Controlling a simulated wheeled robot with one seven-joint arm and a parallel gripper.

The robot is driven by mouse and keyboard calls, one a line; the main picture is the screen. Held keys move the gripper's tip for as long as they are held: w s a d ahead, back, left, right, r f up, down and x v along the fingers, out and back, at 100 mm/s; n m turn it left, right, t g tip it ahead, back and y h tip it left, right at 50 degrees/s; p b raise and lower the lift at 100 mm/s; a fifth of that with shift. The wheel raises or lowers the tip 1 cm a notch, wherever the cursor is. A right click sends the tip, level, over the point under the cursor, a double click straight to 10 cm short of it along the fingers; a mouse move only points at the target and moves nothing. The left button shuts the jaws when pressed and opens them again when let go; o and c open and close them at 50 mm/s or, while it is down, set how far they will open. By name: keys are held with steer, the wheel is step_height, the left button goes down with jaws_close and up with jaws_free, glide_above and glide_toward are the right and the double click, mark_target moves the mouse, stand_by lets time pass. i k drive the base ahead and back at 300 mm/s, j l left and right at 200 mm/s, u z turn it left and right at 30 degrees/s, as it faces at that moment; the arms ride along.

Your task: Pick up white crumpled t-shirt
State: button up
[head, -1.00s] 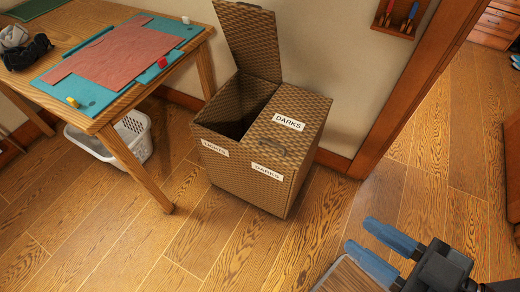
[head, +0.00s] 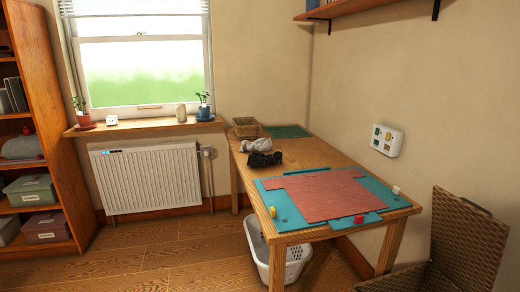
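A whitish-grey crumpled cloth (head: 256,145), which looks like the t-shirt, lies on the wooden table (head: 262,197) towards its far left part. A black crumpled cloth (head: 264,160) lies right in front of it, and they seem to touch. My gripper is not in view now, so its place relative to the cloths does not show.
A teal mat with a red cloth piece (head: 320,196) covers the table's near part. A white laundry basket (head: 296,262) is under the table; a wicker hamper (head: 468,240) is at right. Floor at left is clear.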

mark_target(261, 145)
steer(key=i+j+u, duration=0.55)
steer(key=i+u, duration=0.2)
steer(key=i, duration=0.35)
steer(key=i+u, duration=0.35)
steer(key=i, duration=0.85)
steer(key=i+j+z, duration=0.15)
steer(key=i, duration=1.15)
steer(key=i+l+z, duration=0.3)
steer(key=i+z, duration=0.25)
steer(key=i, duration=0.2)
